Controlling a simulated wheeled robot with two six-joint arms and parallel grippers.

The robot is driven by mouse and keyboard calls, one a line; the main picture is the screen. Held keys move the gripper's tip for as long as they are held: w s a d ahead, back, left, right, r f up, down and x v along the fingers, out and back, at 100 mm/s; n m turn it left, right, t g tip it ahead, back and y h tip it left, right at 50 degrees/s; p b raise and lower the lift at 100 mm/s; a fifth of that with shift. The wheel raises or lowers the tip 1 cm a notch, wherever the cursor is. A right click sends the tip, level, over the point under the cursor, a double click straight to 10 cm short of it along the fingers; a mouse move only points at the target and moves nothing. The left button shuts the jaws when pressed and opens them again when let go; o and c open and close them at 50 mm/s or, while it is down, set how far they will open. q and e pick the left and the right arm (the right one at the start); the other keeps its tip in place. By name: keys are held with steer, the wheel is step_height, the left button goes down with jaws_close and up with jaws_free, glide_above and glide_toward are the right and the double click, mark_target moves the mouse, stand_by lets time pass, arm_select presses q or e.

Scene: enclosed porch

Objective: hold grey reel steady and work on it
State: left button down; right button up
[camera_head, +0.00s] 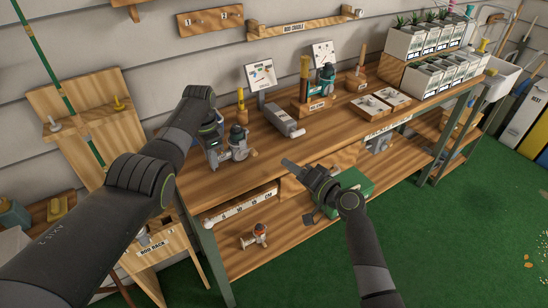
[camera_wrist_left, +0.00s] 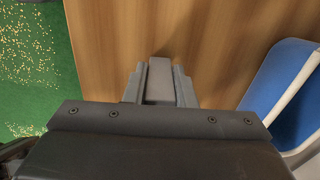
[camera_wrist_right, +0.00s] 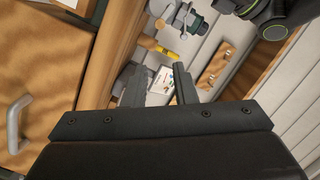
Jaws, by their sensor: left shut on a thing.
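The grey reel (camera_head: 239,147) is above the near-left part of the wooden bench, beside my left gripper (camera_head: 216,146). In the left wrist view, my left gripper (camera_wrist_left: 160,82) is shut on a grey block-like part, with bench wood behind it. The rest of the reel is hidden there. My right gripper (camera_head: 290,165) is in front of the bench's front edge, to the right of the reel and apart from it. In the right wrist view, my right gripper (camera_wrist_right: 158,88) has its fingers apart with nothing between them. Grey metal parts, probably the reel (camera_wrist_right: 178,18), show beyond it.
A grey box-shaped device (camera_head: 286,122) and a small sign (camera_head: 261,75) stand behind the reel. A wooden holder (camera_head: 310,107) and white planters (camera_head: 405,43) are further right. A green box (camera_head: 350,187) is below my right gripper. The bench front (camera_head: 225,184) has bare wood.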

mark_target(256, 155)
steer(key=s+a+f+m+t+h, duration=0.1)
steer(key=s+a+f+t+h, duration=0.1)
steer(key=s+a, duration=0.15)
steer(key=x, duration=1.1)
steer(key=shift+w+d, duration=0.1)
steer(key=shift+c, duration=0.2)
jaws_close()
steer(key=shift+f+m, duration=0.15)
steer(key=shift+m, duration=0.75)
